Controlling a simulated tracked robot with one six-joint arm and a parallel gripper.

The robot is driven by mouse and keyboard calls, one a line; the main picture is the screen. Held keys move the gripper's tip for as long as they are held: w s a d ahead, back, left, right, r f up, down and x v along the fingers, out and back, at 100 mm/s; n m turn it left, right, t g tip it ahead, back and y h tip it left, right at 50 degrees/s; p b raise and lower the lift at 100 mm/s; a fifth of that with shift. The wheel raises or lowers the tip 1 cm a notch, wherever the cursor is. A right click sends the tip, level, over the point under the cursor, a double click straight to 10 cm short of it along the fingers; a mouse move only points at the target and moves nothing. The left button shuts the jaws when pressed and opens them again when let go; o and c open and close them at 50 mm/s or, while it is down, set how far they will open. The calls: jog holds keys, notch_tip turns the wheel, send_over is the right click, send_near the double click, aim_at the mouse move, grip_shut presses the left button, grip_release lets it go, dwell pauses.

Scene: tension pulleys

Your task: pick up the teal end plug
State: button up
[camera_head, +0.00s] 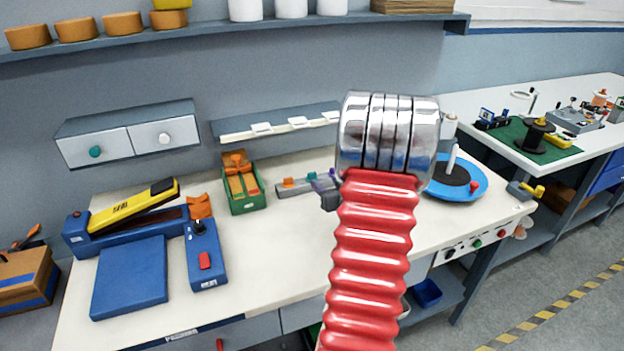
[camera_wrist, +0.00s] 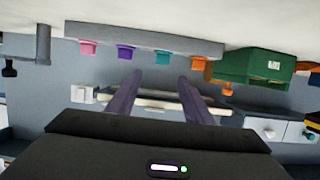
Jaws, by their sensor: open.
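The teal end plug (camera_wrist: 162,57) sits in a grey rack (camera_wrist: 150,38) between a purple plug (camera_wrist: 127,51) and an orange plug (camera_wrist: 198,62). My gripper (camera_wrist: 159,76) is open and empty, its two dark fingers apart. In the wrist view, the teal plug appears just beyond the fingertips, between their lines; no contact shows. In the head view the small teal plug (camera_head: 311,177) shows on the rack on the bench, just left of my red arm. My arm hides the rack's right end and most of my gripper there.
A green box with orange parts (camera_head: 242,188) stands left of the rack. A blue turntable (camera_head: 462,181) is to the right. A pink plug (camera_wrist: 88,47) sits at the rack's other end. The bench (camera_head: 270,245) in front of the rack is mostly clear.

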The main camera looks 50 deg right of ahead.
aim_at(312, 173)
jog(key=x, duration=0.7)
jog(key=shift+w, duration=0.1)
jog(key=shift+f+x, duration=0.2)
jog(key=shift+x, duration=2.3)
jog(key=shift+a, duration=0.15)
jog(key=c, duration=1.1)
jog(key=shift+r, duration=0.15)
notch_tip(312, 173, up, 10)
jog(key=shift+f, duration=0.1)
